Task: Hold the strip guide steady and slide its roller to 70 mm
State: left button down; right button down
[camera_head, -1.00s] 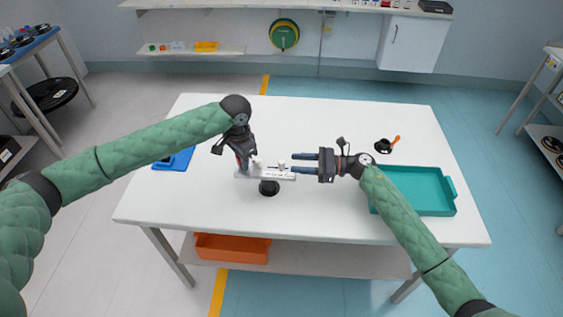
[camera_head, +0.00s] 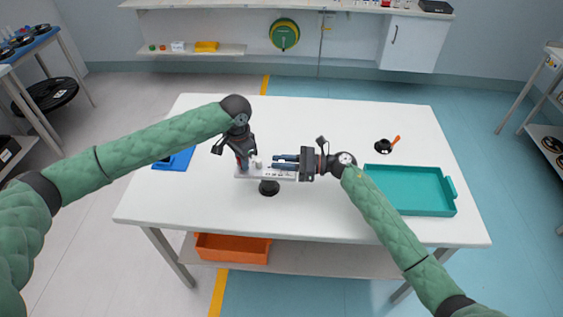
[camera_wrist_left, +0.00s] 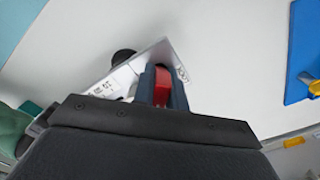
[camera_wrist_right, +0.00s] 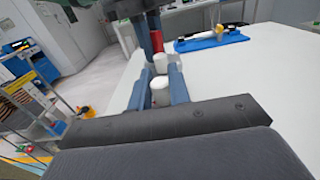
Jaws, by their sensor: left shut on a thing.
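The strip guide (camera_head: 285,175) is a white bar with dark markings on a round black stand (camera_head: 269,188) near the table's middle. My left gripper (camera_head: 243,164) is shut on the guide's red grip (camera_wrist_left: 162,88) at its left end. A white cylindrical roller (camera_wrist_right: 160,92) stands between the fingers of my right gripper (camera_wrist_right: 158,88), which look open around it. A second white post (camera_wrist_right: 160,63) stands just beyond. In the head view the right gripper (camera_head: 273,162) reaches in from the right, its fingers hiding part of the roller. The scale reading is too small to tell.
A teal tray (camera_head: 451,188) lies at the table's right. A black round item (camera_head: 383,146) with an orange handle sits behind it. An orange bin (camera_head: 232,250) is on the shelf below. The table's back middle is clear.

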jog(key=shift+s+d, duration=0.15)
jog(key=shift+d, duration=1.1)
pick_arm(q)
jog(key=shift+a, duration=0.15)
pick_arm(e)
jog(key=c, duration=1.3)
grip_release()
jog(key=shift+c, duration=0.2)
jog(key=s+d, duration=0.1)
jog(key=d, duration=1.1)
jog(key=shift+s, duration=0.1)
pick_arm(q)
jog(key=c, duration=1.3)
grip_release()
jog(key=shift+c, duration=0.2)
jog(key=shift+r, duration=0.15)
